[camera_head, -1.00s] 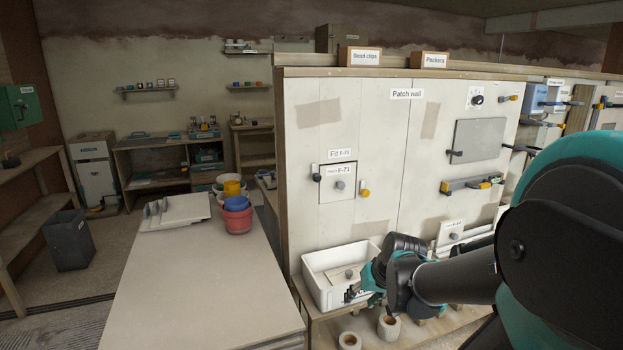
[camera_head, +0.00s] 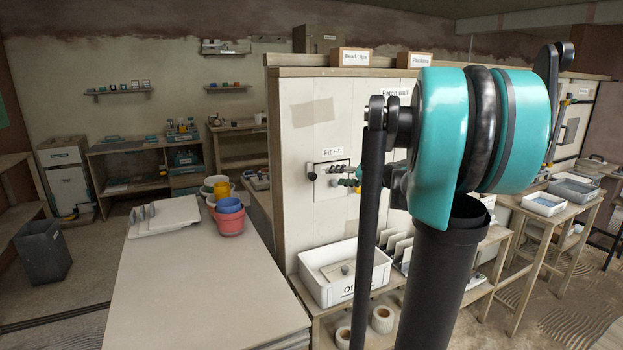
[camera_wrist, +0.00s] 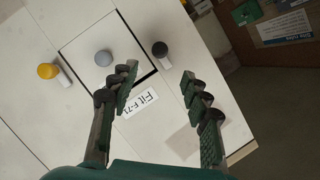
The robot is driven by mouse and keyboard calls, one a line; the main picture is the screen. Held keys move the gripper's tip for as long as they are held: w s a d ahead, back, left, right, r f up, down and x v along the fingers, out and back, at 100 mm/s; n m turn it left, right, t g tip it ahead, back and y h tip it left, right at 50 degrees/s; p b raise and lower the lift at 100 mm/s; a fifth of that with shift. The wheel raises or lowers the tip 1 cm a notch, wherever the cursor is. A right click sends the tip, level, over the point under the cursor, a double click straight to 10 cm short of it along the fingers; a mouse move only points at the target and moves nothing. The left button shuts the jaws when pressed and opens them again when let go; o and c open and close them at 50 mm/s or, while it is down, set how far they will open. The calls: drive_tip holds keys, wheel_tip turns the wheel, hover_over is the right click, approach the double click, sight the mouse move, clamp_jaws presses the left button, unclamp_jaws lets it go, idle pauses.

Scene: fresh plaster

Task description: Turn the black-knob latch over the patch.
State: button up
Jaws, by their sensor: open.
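The patch (camera_wrist: 94,77), a pale square with a grey knob (camera_wrist: 103,57), sits in the wall opening outlined by a dark gap. The black-knob latch (camera_wrist: 160,48) is just outside one edge; its pale bar appears to lie beside the patch, not across it. A yellow-knob latch (camera_wrist: 47,71) is on the opposite side, also beside the patch. My gripper (camera_wrist: 158,80) is open and empty, its fingertips short of the black knob, which shows between and beyond them. In the head view the black knob (camera_head: 311,175) is left of my gripper (camera_head: 348,180), which my arm partly hides.
A "Fit F-71" label (camera_wrist: 140,103) is on the wall by the patch. A white bin (camera_head: 318,290) stands below on a low bench. A long table (camera_head: 190,290) with stacked pots (camera_head: 229,215) is to the left. My arm hides much of the patch wall.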

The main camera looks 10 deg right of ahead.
sight(314, 177)
drive_tip(key=x, duration=1.3)
drive_tip(key=shift+w+a, duration=0.1)
drive_tip(key=shift+w, duration=0.05)
drive_tip(key=shift+c, duration=0.6)
clamp_jaws()
